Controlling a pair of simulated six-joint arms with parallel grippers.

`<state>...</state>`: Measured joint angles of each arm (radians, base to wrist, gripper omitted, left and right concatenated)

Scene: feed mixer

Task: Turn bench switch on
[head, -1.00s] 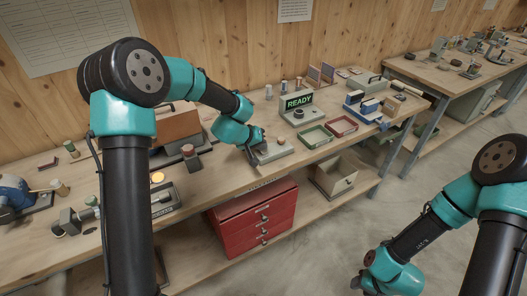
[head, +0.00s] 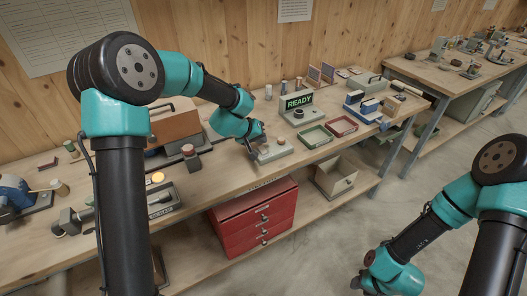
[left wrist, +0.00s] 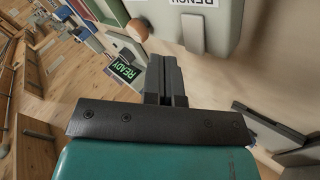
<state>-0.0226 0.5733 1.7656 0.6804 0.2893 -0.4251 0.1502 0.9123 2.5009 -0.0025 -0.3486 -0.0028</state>
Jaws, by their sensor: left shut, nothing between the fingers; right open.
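The bench switch box (head: 273,154) is a pale grey-green unit near the front edge of the bench. In the head view the left gripper (head: 256,147) is at the box's left side. My right gripper (head: 361,284) is low at the bottom, away from the bench, and open.
A green READY sign (head: 299,102) stands behind the box to the right. A green tray (head: 315,137) and a red tray (head: 342,126) lie to the right. A brown-lidded case (head: 175,124) is to the left. Red drawers (head: 255,222) stand under the bench.

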